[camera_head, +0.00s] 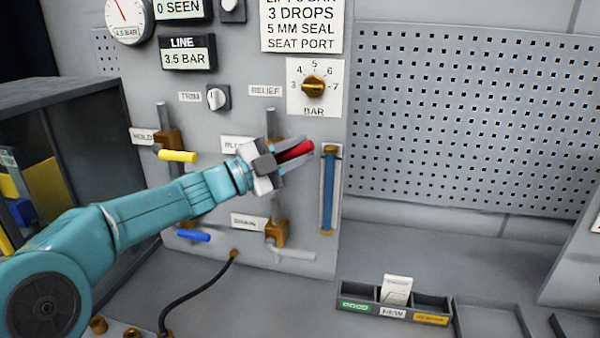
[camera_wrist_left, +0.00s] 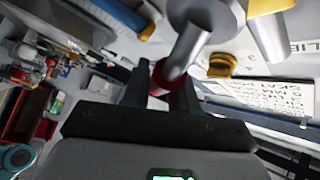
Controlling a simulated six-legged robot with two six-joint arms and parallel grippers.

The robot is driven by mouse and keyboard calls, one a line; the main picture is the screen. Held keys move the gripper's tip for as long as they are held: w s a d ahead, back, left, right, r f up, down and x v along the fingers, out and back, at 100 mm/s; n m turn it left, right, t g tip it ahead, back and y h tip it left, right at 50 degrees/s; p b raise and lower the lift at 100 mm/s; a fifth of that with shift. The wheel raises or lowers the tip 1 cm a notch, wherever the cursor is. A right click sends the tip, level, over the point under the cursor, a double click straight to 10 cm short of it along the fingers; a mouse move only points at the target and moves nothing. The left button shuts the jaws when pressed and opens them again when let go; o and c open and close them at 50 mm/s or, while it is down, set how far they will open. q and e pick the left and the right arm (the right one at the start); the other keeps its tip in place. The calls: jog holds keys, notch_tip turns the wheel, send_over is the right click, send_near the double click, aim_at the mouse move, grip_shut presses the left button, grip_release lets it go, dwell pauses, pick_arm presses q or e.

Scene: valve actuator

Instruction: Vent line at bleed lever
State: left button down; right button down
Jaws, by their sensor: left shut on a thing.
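The bleed lever's red handle (camera_head: 295,151) is between the fingers of my left gripper (camera_head: 302,150), which is shut on it in front of the panel. The arm reaches in from the left and hides the lever's valve body and part of its label (camera_head: 237,145). In the left wrist view the red grip (camera_wrist_left: 168,77) shows between the two fingers (camera_wrist_left: 163,90), at the end of a grey rod. The line display (camera_head: 187,53) reads 3.5 BAR. My right gripper is not in view.
A yellow-handled lever (camera_head: 178,156) at the hold label, a blue-handled lever (camera_head: 193,235) and a grey-handled lever (camera_head: 295,254) surround the arm. A blue tube (camera_head: 328,190) stands just right of the gripper. A small sorting tray (camera_head: 370,304) and black hose (camera_head: 198,293) are below.

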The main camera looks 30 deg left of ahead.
pick_arm(q)
jog(key=a+r+n+t+y+b, duration=0.1)
jog(key=n+t+b, duration=0.1)
jog(key=n+b, duration=0.2)
jog(key=s+a+r+n+t+y+b, duration=0.1)
jog(key=a+n+t+y+b, duration=0.1)
jog(key=n+t+b, duration=0.1)
jog(key=a+r+n+t+y+b, duration=0.1)
jog(key=a+n+t+b, duration=0.1)
jog(key=n+b, duration=0.3)
jog(key=shift+s+r+t+y, duration=0.15)
jog(key=shift+r+t+y, duration=0.2)
jog(key=shift+t, duration=0.35)
jog(key=n+y+b, duration=0.1)
jog(key=a+n+t+y+b, duration=0.1)
jog(key=n, duration=0.1)
jog(key=shift+s+r+y, duration=0.15)
jog(key=shift+y, duration=0.2)
jog(key=shift+a+r+n+y, duration=0.1)
jog(key=shift+a+n+y, duration=0.05)
jog(key=shift+n+y, duration=0.55)
jog(key=shift+r, duration=0.1)
jog(key=c, duration=1)
grip_release()
